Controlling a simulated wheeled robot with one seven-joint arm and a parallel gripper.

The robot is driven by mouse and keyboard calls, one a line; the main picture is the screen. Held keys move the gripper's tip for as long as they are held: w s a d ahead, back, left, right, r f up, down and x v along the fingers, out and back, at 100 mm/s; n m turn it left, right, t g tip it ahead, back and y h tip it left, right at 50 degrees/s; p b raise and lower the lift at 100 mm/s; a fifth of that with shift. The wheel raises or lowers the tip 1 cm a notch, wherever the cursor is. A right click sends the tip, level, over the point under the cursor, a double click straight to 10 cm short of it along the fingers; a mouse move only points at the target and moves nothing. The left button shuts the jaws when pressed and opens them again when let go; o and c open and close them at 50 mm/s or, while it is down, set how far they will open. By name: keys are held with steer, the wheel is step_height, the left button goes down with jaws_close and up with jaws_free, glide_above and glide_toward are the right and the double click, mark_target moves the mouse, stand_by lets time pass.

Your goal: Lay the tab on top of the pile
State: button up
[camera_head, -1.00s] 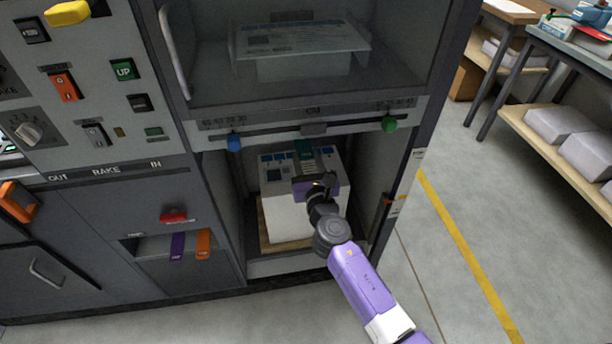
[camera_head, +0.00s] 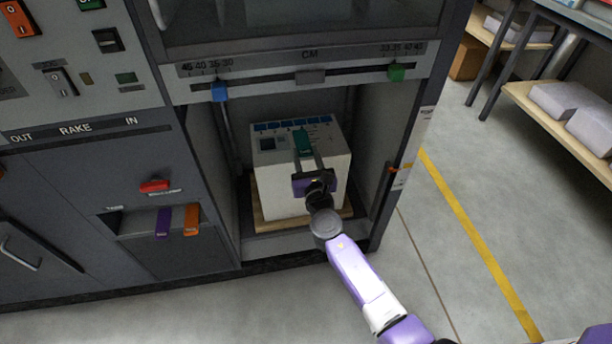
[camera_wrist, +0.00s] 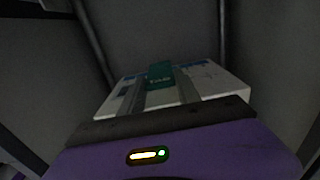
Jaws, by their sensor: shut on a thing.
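The pile (camera_head: 277,191) is a white stack of sheets with blue print on top, standing on a wooden board (camera_head: 262,223) inside the open bay. It also shows in the wrist view (camera_wrist: 228,82). My gripper (camera_head: 304,153) reaches into the bay from the front, over the pile's top. Its two fingers are shut on the dark green tab (camera_head: 302,141). In the wrist view the tab (camera_wrist: 160,73) lies between the fingertips, with pale lettering, above the printed top sheet. I cannot tell whether the tab touches the pile.
Side walls and a front post frame the bay. A scale rail with a blue slider (camera_head: 219,92) and a green slider (camera_head: 396,72) crosses above it. A purple tab (camera_head: 163,221) and an orange tab (camera_head: 191,219) sit in a holder to the left.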

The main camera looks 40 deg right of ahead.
steer(key=shift+f+b, duration=1.7)
steer(key=shift+f, duration=0.8)
steer(key=shift+f, duration=0.2)
steer(key=o, duration=1.3)
steer(key=shift+r, duration=0.15)
